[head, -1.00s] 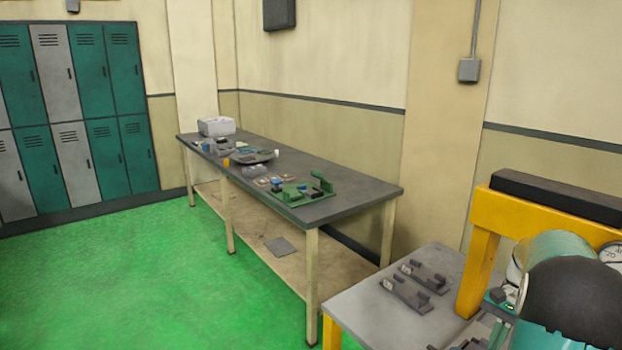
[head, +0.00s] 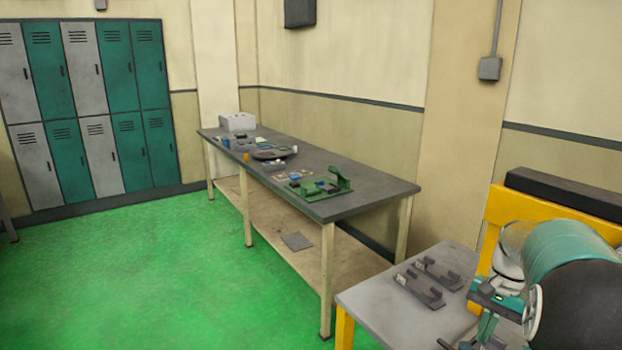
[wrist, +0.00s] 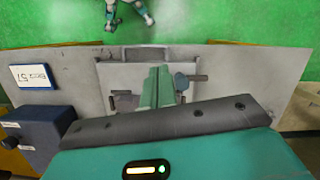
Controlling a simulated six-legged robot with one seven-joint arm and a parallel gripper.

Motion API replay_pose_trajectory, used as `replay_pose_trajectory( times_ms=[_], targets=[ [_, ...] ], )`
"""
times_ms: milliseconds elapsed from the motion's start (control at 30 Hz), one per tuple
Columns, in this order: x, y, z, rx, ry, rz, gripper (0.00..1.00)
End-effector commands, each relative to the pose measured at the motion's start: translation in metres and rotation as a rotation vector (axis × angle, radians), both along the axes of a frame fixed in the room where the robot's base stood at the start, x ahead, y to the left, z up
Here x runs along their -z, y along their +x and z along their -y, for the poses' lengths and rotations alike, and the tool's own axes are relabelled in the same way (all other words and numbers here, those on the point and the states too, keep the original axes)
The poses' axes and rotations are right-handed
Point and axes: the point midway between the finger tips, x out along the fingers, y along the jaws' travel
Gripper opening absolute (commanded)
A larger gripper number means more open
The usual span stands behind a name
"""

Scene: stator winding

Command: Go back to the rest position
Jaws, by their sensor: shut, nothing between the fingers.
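My arm shows at the right edge of the head view, teal, white and black, in front of a yellow frame. My gripper (wrist: 157,75) shows in the middle of the wrist view as two teal fingers side by side, closed together and empty. It is over a grey table top with a grey fixture plate (wrist: 113,75). I cannot tell the height between the fingers and the plate. The grey bar and teal body of my wrist hide the lower part of that view.
A yellow frame (head: 498,205) stands behind my arm. Two dark brackets (head: 420,290) lie on the grey side table (head: 385,315). A long workbench (head: 375,188) holds a green fixture (head: 325,184). A blue box (wrist: 38,135) is left in the wrist view. Green floor (head: 130,270) is open at left.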

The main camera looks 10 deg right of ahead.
Motion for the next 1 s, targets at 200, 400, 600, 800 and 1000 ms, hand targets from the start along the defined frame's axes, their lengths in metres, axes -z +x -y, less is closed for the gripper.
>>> replay_pose_trajectory(
  times_ms=[200,400,600,800,1000],
  targets=[
    [-0.039,-0.004,-0.071,-0.172,-0.088,0.109,0.0],
    [-0.066,-0.025,-0.141,-0.358,-0.174,0.234,0.0],
    [-0.08,-0.056,-0.202,-0.541,-0.25,0.368,0.0],
    [-0.082,-0.093,-0.252,-0.721,-0.318,0.51,0.0],
    [-0.075,-0.121,-0.28,-0.851,-0.364,0.621,0.0]
  ],
)
